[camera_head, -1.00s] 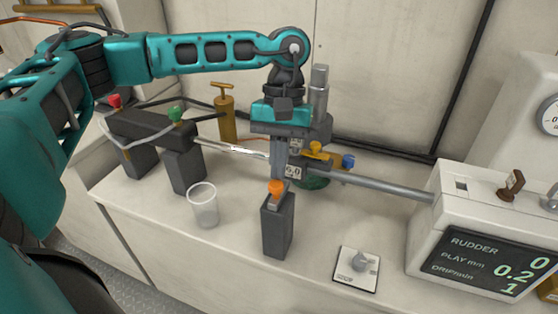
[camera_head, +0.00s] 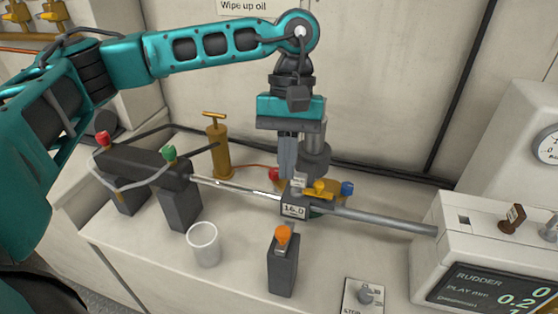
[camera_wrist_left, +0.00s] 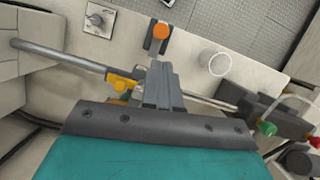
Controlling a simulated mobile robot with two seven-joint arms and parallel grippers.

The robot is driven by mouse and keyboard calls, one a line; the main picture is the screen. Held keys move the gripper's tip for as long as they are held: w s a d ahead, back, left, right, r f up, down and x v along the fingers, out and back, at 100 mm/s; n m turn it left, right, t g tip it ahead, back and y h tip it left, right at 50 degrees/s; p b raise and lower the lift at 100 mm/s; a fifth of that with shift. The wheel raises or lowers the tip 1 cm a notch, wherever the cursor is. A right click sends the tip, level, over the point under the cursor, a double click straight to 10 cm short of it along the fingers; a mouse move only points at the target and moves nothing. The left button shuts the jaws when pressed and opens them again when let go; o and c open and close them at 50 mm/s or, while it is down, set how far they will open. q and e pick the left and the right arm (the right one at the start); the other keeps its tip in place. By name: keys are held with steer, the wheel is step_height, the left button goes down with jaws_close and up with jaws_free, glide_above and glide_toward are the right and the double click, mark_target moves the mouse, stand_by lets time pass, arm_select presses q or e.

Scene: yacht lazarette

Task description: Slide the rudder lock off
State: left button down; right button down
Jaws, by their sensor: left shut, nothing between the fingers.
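My left gripper (camera_head: 287,174) is shut and empty. Its fingers point down just above and behind the dark block labelled 16.0 (camera_head: 294,211), which sits on the long metal rod. In the left wrist view the shut fingers (camera_wrist_left: 160,66) overlap the rod near the yellow lever (camera_wrist_left: 121,83). The yellow lever (camera_head: 320,187) is at the block's right side, with a blue knob (camera_head: 347,188) beyond it and a red knob (camera_head: 274,175) to the left. I cannot tell which part is the rudder lock. My right gripper is not in view.
A dark post with an orange top (camera_head: 282,262) stands in front of the block. A clear cup (camera_head: 204,245) is to its left. A dark cylinder (camera_head: 145,162) with red and green knobs is at left, a brass pump (camera_head: 217,146) behind. A white console (camera_head: 476,240) stands at right.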

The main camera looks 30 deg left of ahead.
arm_select(q)
steer(key=shift+w+r, duration=0.15)
steer(key=shift+r, duration=0.4)
